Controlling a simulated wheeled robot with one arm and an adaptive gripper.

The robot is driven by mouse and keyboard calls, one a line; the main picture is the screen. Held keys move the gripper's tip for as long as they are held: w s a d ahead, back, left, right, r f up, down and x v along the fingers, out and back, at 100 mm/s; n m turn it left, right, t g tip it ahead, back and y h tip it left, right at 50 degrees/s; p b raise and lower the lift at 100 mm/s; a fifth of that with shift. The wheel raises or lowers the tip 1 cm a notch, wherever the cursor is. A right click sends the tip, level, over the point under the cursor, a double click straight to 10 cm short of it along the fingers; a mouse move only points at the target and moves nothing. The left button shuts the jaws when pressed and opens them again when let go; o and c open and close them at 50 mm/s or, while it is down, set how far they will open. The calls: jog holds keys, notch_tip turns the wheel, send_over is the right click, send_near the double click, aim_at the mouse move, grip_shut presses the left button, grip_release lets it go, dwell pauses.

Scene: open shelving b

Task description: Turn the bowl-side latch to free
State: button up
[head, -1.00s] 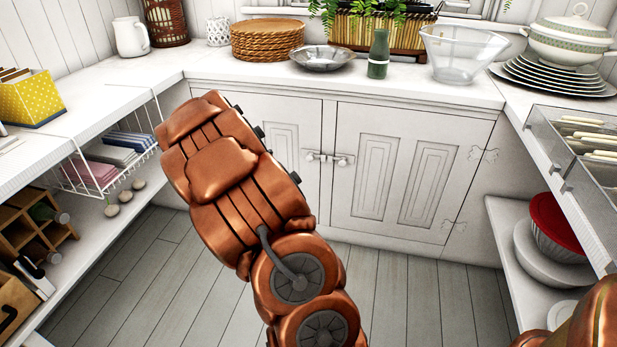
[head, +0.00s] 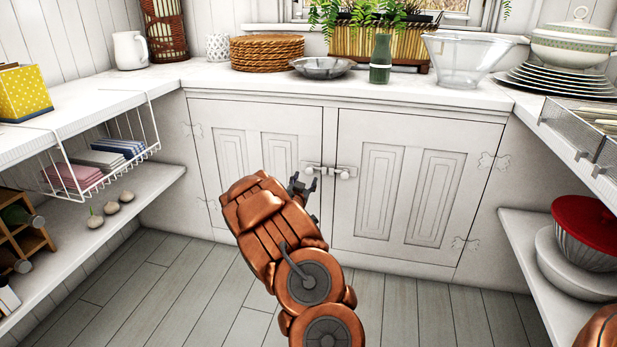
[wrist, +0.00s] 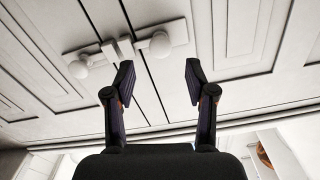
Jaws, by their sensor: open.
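A small pale latch (head: 329,171) bridges the seam between two white cabinet doors, a knob at each side. It lies across the seam. In the wrist view the latch (wrist: 117,48) sits between the left knob (wrist: 78,68) and the right knob (wrist: 160,43). My gripper (head: 303,185) is open and empty, just in front of the doors by the left end of the latch in the head view. In the wrist view its fingers (wrist: 158,78) are spread, with the latch beyond them and to the left. I cannot tell whether a finger touches anything.
Above the doors, the counter holds a clear bowl (head: 462,58), a green bottle (head: 380,60) and a metal dish (head: 322,66). A wire basket (head: 105,165) hangs under the left shelf. The floor before the doors is clear.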

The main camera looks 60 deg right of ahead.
aim_at(309, 172)
jog(key=x, duration=0.1)
jog(key=b+x, duration=0.1)
jog(key=x, duration=0.1)
jog(key=shift+w+d+f, duration=0.1)
jog(key=shift+d+f, duration=0.15)
jog(key=shift+b+x, duration=0.5)
jog(key=shift+x, duration=0.55)
jog(key=shift+r, duration=0.15)
grip_shut()
